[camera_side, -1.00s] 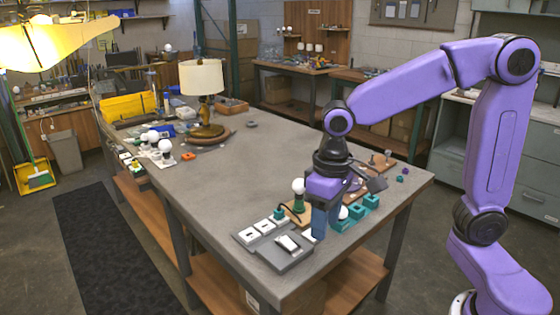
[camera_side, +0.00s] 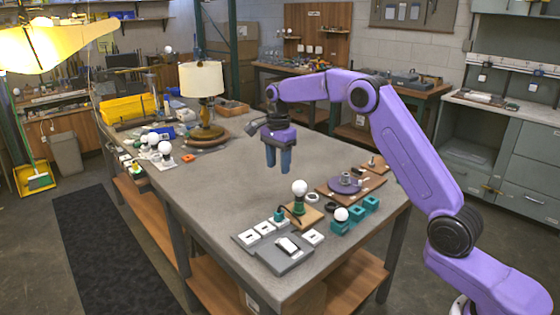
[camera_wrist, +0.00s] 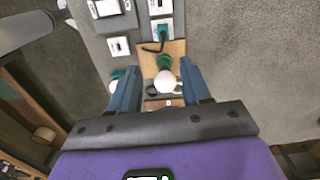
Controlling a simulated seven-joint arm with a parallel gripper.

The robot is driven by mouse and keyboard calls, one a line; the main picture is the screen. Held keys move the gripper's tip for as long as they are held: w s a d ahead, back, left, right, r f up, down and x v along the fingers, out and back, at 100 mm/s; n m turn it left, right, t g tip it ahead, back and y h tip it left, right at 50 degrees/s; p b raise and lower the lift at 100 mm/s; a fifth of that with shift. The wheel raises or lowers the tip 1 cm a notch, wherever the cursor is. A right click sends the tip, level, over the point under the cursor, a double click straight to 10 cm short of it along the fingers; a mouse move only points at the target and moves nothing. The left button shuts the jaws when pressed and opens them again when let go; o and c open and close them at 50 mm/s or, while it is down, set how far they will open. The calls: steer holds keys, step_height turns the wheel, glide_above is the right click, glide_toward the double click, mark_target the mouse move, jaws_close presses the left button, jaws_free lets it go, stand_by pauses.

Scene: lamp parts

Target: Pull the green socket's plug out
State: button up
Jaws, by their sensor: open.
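The green socket (camera_side: 299,207) stands upright on a small wooden base with a white bulb (camera_side: 299,187) on top. It also shows in the wrist view (camera_wrist: 163,62), above the bulb (camera_wrist: 166,82). A dark cord runs from the base to a green plug (camera_side: 280,215), which sits at the outlet at the back end of a grey strip. The plug also shows in the wrist view (camera_wrist: 162,32). My gripper (camera_side: 278,171) is open and empty, raised above the table behind the socket. In the wrist view its blue fingers (camera_wrist: 160,72) are spread wide, apart from socket and plug.
Teal blocks (camera_side: 357,208), one with a bulb, stand to the right. A wooden board (camera_side: 330,191) carries a purple disc. The table's middle left is clear.

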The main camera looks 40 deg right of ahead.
steer(key=d, duration=0.1)
glide_toward(280, 209)
steer(key=shift+m, duration=0.4)
step_height(280, 209, down, 10)
steer(key=shift+w+d+f, duration=0.1)
steer(key=shift+f, duration=0.05)
jaws_close()
steer(key=c, duration=0.6)
jaws_free()
jaws_close()
steer(key=shift+r, duration=1)
